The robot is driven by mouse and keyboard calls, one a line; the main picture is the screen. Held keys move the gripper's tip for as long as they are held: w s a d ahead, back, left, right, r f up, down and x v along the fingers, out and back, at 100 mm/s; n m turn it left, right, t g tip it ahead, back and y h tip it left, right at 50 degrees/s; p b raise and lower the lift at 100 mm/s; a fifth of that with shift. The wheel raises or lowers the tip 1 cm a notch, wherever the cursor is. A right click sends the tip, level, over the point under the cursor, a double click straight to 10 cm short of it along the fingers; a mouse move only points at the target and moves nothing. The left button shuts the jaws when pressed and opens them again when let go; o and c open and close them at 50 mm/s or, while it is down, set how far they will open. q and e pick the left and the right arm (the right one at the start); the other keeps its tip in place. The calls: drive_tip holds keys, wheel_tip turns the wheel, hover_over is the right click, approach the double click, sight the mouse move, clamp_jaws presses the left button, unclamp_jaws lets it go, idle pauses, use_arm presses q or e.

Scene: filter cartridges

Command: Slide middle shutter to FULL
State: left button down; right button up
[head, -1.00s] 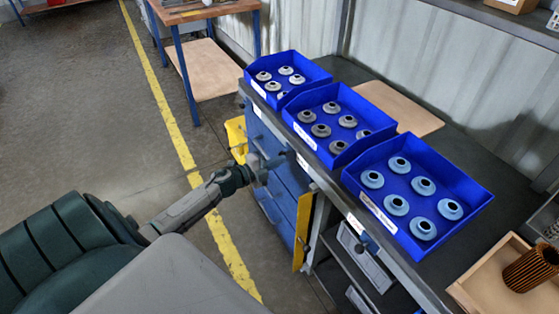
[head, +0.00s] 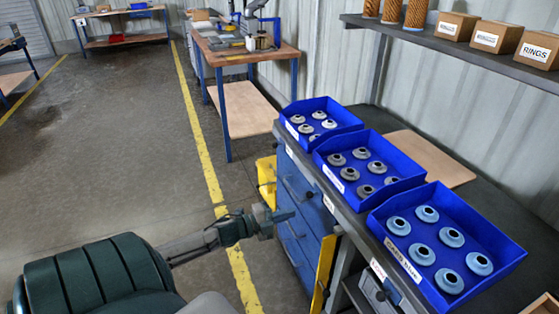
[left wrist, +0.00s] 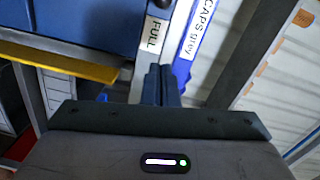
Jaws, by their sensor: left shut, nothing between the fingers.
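My left gripper (head: 286,215) is shut and empty, in front of the blue drawer fronts below the bench edge. Its closed fingers also show in the left wrist view (left wrist: 162,85), just below a white FULL label (left wrist: 153,35). That label is on the bench edge below a blue bin marked CAPS grey (left wrist: 192,38). In the head view the middle bin (head: 325,172) stands above and right of the gripper, with a white label (head: 329,204) on the bench edge. I cannot make out the middle shutter clearly. My right gripper is not in view.
Other blue bins stand at the far end (head: 357,121) and near end (head: 513,263) of the bench, holding caps. A yellow panel (head: 322,272) stands out from the bench front. A workbench (head: 282,54) is behind.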

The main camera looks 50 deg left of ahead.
use_arm(q)
drive_tip(key=shift+v, duration=1.2)
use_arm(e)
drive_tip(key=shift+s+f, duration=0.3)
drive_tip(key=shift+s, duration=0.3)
use_arm(q)
drive_tip(key=shift+w+a+f, duration=0.1)
